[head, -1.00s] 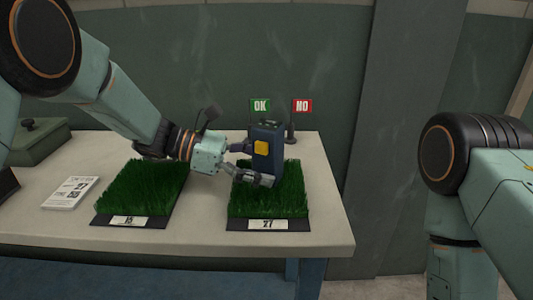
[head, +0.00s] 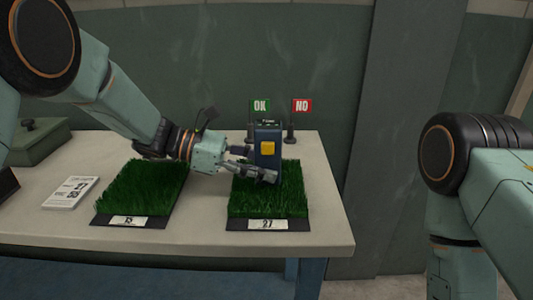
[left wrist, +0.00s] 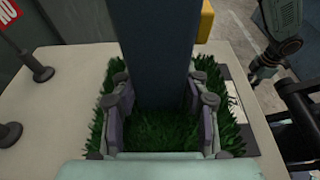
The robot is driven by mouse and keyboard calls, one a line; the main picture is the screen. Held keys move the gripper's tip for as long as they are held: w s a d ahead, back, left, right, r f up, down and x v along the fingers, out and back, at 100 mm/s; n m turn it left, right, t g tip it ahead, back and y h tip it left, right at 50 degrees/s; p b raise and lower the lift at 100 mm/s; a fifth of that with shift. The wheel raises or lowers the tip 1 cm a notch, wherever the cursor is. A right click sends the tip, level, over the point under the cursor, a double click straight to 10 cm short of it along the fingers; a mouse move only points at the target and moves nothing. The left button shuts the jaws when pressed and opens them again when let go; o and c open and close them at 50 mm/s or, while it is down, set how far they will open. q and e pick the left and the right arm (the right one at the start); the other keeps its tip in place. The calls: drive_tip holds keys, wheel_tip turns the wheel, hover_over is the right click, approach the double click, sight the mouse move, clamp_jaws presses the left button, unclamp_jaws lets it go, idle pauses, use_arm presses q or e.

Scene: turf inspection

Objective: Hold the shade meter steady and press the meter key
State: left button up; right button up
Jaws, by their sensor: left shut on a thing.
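The shade meter (head: 265,135) is a dark blue upright box with a yellow meter key (head: 267,148) on the side facing me. My left gripper (head: 258,168) is shut on it from the left, over the turf sample marked 27 (head: 268,201). In the left wrist view the meter (left wrist: 156,50) stands as a dark column between the two fingers (left wrist: 160,105), and the yellow key (left wrist: 206,20) shows at its right. The meter's foot is among or just above the grass; I cannot tell if it touches.
Another turf sample (head: 140,190), a printed card (head: 70,192) and a green box (head: 35,142) are to the left on the table (head: 205,235). A green OK flag (head: 260,106) and a red NO flag (head: 302,106) stand behind the meter. The table's right end is clear.

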clamp_jaws()
idle(1.1)
